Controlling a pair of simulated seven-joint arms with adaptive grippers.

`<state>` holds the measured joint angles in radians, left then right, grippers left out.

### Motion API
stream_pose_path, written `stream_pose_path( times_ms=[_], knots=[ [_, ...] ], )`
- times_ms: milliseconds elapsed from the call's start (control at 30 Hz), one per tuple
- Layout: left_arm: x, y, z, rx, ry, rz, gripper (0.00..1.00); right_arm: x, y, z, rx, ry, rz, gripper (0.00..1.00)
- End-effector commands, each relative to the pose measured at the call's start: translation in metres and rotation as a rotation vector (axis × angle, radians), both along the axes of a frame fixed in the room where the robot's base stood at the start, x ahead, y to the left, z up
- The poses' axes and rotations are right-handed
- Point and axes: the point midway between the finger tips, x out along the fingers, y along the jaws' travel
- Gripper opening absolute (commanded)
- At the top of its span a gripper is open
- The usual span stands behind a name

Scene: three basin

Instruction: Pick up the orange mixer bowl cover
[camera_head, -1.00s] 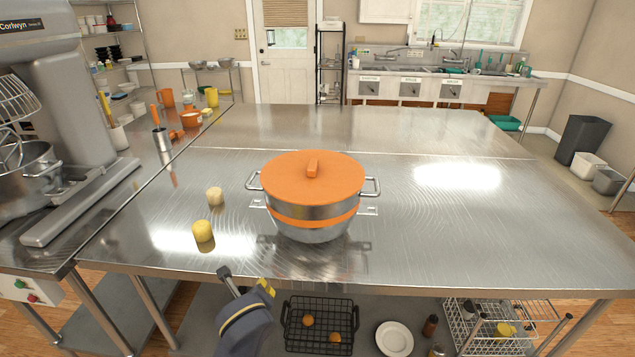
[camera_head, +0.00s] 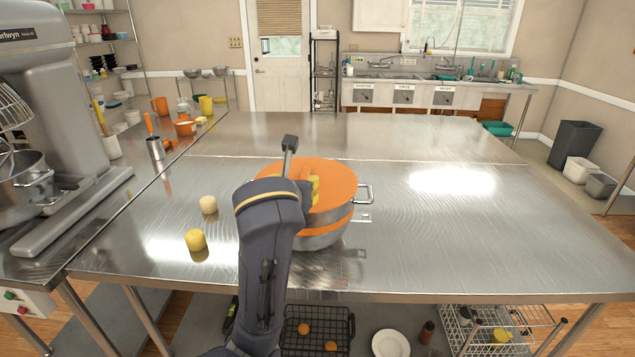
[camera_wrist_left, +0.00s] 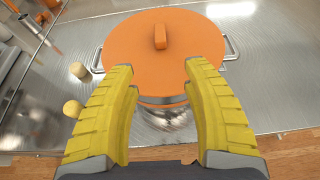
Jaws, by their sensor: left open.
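The orange mixer bowl cover (camera_head: 334,188) sits flat on a steel bowl (camera_head: 322,238) with side handles and an orange band, near the front of the table. In the left wrist view the cover (camera_wrist_left: 150,62) has a small upright orange knob (camera_wrist_left: 160,37) on top. My left gripper (camera_head: 306,188) is over the left part of the cover in the head view and hides the knob there. In the left wrist view its yellow fingers (camera_wrist_left: 160,75) are spread wide and empty, with the knob ahead of them, apart from both. My right gripper is not in view.
Two yellowish pieces (camera_head: 196,240) stand left of the bowl on the steel table (camera_head: 480,240). A large stand mixer (camera_head: 60,110) is at the far left. The table is clear to the right and behind the bowl. A wire basket (camera_head: 318,330) is below.

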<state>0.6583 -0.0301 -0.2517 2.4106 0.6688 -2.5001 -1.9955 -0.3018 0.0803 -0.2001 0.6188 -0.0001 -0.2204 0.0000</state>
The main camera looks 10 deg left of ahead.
Motion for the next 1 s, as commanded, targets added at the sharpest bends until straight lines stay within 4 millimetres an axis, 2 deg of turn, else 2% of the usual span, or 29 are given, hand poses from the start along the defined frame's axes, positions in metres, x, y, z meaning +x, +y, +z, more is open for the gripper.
stream_pose_path(
  times_ms=[600,800,1000],
  knots=[
    [0.087,0.015,-0.037,0.002,0.001,0.002,0.49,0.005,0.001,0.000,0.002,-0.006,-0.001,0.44],
    [0.103,0.018,-0.044,0.001,0.001,0.003,0.49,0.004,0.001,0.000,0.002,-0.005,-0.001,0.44],
    [0.110,0.018,-0.046,0.000,0.002,0.002,0.49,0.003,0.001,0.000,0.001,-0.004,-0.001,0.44]
  ],
)
